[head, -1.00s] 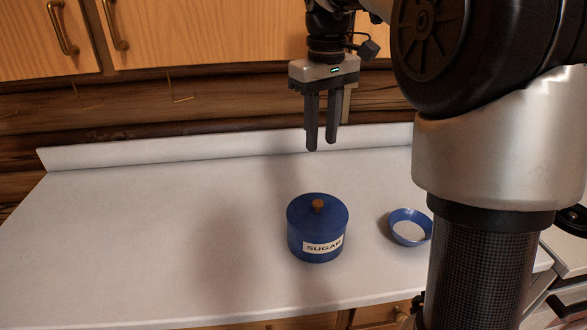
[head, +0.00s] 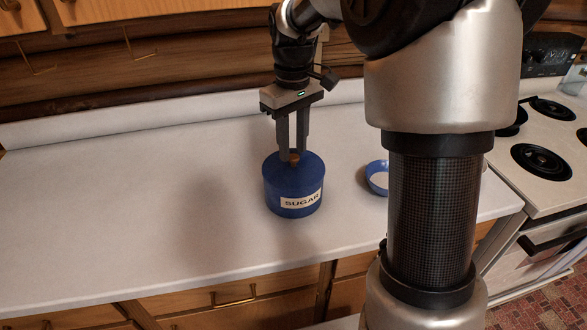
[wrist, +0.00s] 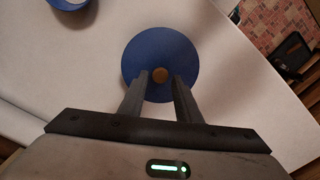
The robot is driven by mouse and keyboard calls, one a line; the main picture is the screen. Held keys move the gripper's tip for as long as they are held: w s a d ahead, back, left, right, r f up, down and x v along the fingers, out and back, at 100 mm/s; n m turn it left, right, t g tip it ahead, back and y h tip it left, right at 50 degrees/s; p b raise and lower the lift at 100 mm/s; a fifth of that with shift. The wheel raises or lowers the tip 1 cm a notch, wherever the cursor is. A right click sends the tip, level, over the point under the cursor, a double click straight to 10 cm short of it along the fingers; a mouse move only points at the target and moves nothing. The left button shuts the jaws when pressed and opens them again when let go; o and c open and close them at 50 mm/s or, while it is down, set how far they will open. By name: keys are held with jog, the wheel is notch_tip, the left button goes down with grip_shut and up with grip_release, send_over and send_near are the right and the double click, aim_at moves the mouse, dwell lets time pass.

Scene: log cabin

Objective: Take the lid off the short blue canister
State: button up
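The short blue canister (head: 283,198) labelled SUGAR stands upright on the white counter. Its blue lid (head: 312,166) is on top, with a small round wooden knob (head: 295,159) at the centre. My gripper (head: 292,157) points down over the lid, its fingertips near the knob's height. In the wrist view, the knob (wrist: 160,75) shows between the two fingertips (wrist: 161,77), with a gap on each side. My gripper is open and holds nothing. Whether the tips touch the lid, I cannot tell.
A small blue bowl (head: 371,181) with white inside stands right of the canister, partly behind my arm. The stove (head: 550,185) is at the far right. The counter (head: 120,215) left of the canister is clear. A low backsplash runs behind.

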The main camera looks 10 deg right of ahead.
aim_at(294, 163)
jog(key=shift+f, duration=1.45)
grip_shut()
jog(key=shift+r, duration=0.15)
